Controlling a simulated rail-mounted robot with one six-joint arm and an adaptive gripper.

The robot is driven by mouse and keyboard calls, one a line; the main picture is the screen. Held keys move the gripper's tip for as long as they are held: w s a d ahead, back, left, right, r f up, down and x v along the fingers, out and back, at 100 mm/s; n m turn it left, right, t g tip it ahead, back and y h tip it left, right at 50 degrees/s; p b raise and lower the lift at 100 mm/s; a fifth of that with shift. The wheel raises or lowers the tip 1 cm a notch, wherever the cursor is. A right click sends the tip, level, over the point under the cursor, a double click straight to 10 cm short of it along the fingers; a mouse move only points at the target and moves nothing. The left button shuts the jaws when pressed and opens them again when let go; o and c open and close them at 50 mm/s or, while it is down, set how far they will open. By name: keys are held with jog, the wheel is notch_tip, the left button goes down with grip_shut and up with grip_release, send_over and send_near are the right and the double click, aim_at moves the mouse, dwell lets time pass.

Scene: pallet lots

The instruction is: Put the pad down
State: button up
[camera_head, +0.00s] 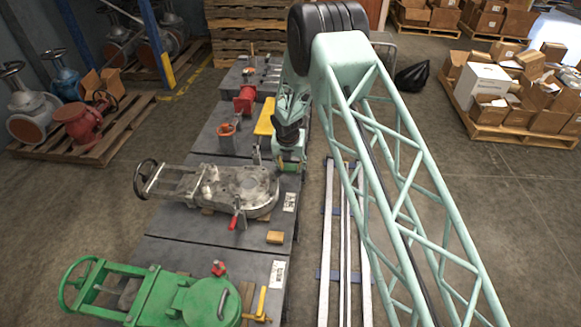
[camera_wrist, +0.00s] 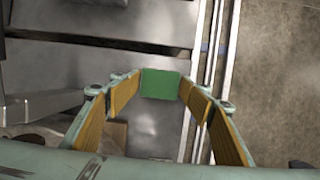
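My gripper (camera_head: 289,168) is above the right edge of the dark grey table, beyond the grey valve. In the wrist view my gripper (camera_wrist: 160,85) has its orange-lined fingers closed against both sides of a small green pad (camera_wrist: 160,84). The pad also shows as a green strip at the fingertips in the head view (camera_head: 288,167). It appears held above the grey table surface (camera_wrist: 155,128); the exact height is hard to tell. Its underside is hidden.
The grey valve (camera_head: 240,190) lies close to my gripper, and a green valve (camera_head: 180,297) is nearer the camera. An orange-tan block (camera_head: 275,237) lies near the table's right edge. Metal rails (camera_head: 346,240) run to the right. A yellow piece (camera_head: 265,117) is farther back.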

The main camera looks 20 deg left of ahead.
jog(key=shift+r, duration=0.1)
jog(key=shift+v, duration=0.8)
jog(key=p+v, duration=0.2)
jog(key=v, duration=0.8)
jog(key=shift+r, duration=0.4)
dwell(0.4)
